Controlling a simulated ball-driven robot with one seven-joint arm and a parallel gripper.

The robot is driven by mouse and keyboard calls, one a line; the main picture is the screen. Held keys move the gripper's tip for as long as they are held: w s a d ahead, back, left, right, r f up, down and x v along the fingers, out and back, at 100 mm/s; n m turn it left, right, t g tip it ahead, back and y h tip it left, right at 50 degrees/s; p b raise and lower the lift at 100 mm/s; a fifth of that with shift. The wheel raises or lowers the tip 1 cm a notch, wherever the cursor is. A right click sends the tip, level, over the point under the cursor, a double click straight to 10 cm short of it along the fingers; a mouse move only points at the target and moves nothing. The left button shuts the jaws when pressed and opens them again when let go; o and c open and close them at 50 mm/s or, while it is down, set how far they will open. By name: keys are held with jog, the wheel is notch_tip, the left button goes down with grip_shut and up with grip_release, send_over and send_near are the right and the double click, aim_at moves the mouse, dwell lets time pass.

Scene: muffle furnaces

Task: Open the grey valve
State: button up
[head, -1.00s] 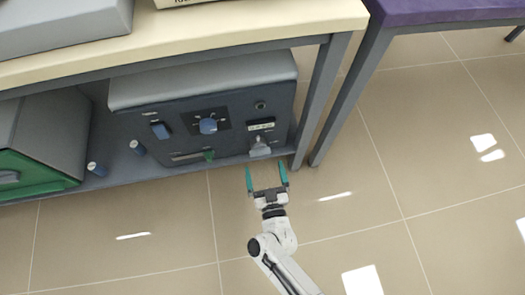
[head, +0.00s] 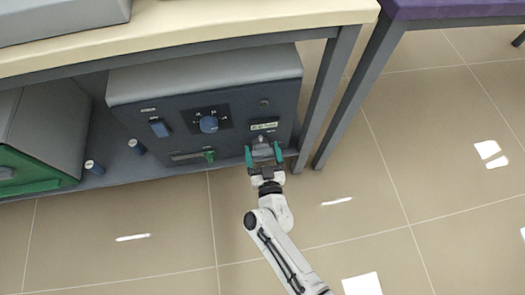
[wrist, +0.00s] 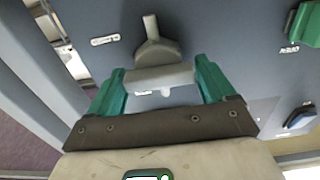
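The grey valve (head: 262,143) is on the lower right of the dark blue-grey furnace's front panel (head: 180,130), under a small pale label. In the wrist view the grey valve (wrist: 152,52) shows a round body with a thin stem and a wide grey bar. My gripper (head: 263,153) is open at the valve, with one teal finger on each side. In the wrist view my gripper (wrist: 159,72) has the valve's bar between its fingers. The bar's ends lie close to the fingers; I cannot tell whether they touch.
The panel also carries a blue dial (head: 208,124), a blue switch (head: 160,128) and a green lever (head: 209,156). The furnace sits on a low shelf under a cream tabletop (head: 200,35). Grey table legs (head: 327,95) stand to the right. The tiled floor in front is clear.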

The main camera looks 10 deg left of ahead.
jog(key=c, duration=0.6)
jog(key=shift+c, duration=0.2)
jog(key=m+b, duration=0.1)
jog(key=m, duration=0.3)
jog(key=shift+d+f+m, duration=0.1)
jog(key=shift+d+m, duration=0.05)
jog(key=shift+m, duration=0.25)
jog(key=m+b, duration=0.1)
jog(key=m, duration=0.3)
jog(key=shift+d+m, duration=0.1)
jog(key=shift+m, duration=0.2)
jog(key=m+b, duration=0.1)
jog(key=m, duration=0.3)
jog(key=shift+f, duration=0.2)
jog(key=shift+d+f+m+b, duration=0.1)
jog(key=shift+m+b, duration=0.8)
jog(key=shift+m, duration=1.4)
